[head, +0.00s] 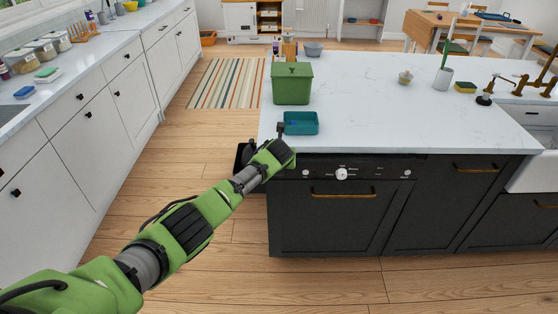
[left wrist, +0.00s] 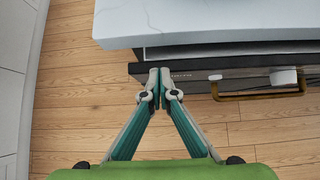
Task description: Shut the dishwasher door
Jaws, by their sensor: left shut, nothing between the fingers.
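The dishwasher door (head: 335,220) is the dark front panel at the left end of the island. It has a brass handle (head: 343,194) and a black control strip with a white knob (head: 341,174). It stands upright, about in line with the cabinet to its right. In the left wrist view, the control strip (left wrist: 190,75) shows below the countertop, with a light strip and a dark gap above it. My left gripper (left wrist: 159,72) is shut and empty, its fingertips at the strip's left end; I cannot tell if they touch. In the head view my wrist hides the fingers. My right gripper is not in view.
The white island countertop (head: 380,105) overhangs the door. A green bin (head: 292,84) and a teal tray (head: 302,123) stand near its left edge. White cabinets (head: 60,190) line the left wall. Wooden floor (head: 190,155) is open between them and in front.

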